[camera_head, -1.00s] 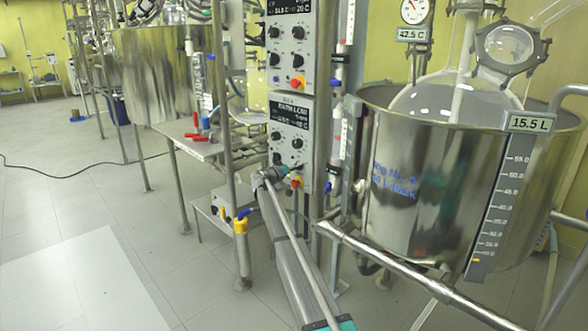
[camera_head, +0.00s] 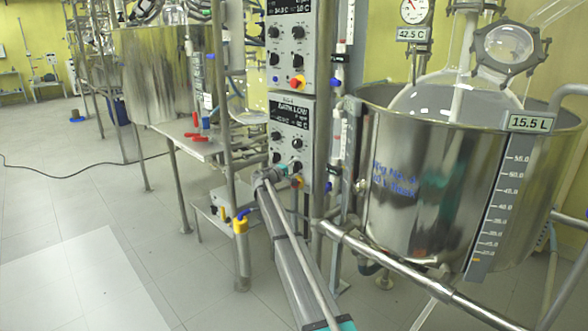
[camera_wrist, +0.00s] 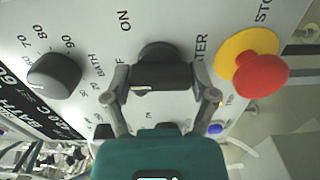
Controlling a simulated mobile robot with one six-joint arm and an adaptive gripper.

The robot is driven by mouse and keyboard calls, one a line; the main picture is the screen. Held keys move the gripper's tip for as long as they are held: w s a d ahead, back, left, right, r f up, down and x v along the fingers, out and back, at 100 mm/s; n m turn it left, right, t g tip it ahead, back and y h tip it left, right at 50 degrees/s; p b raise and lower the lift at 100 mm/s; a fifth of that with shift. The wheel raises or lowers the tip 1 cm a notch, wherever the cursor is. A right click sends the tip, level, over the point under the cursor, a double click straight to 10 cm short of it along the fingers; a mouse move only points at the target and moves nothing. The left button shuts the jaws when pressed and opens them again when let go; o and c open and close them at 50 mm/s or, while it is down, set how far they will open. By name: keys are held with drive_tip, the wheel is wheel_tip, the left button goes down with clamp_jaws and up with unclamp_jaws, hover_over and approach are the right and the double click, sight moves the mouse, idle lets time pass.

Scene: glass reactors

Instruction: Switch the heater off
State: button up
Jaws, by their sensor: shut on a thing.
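The heater knob (camera_wrist: 157,50) is a dark knob on the grey control panel. It sits between the printed word ON and a partly covered word ending in "TER". My gripper (camera_wrist: 165,82) is shut on this knob, with one finger on each side; its pads hide part of the knob. In the head view my gripper (camera_head: 279,172) is at the bottom of the lower control box (camera_head: 289,118), and the knob is hidden there.
A red stop button (camera_wrist: 261,76) on a yellow base is close to the right finger. Another black knob (camera_wrist: 54,70) is on the left. In the head view a steel bath (camera_head: 430,190) stands right of the box, and a metal post (camera_head: 227,100) stands left.

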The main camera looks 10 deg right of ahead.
drive_tip(key=shift+d, duration=0.1)
idle(0.4)
drive_tip(key=o, duration=1)
drive_tip(key=shift+v, duration=6.05)
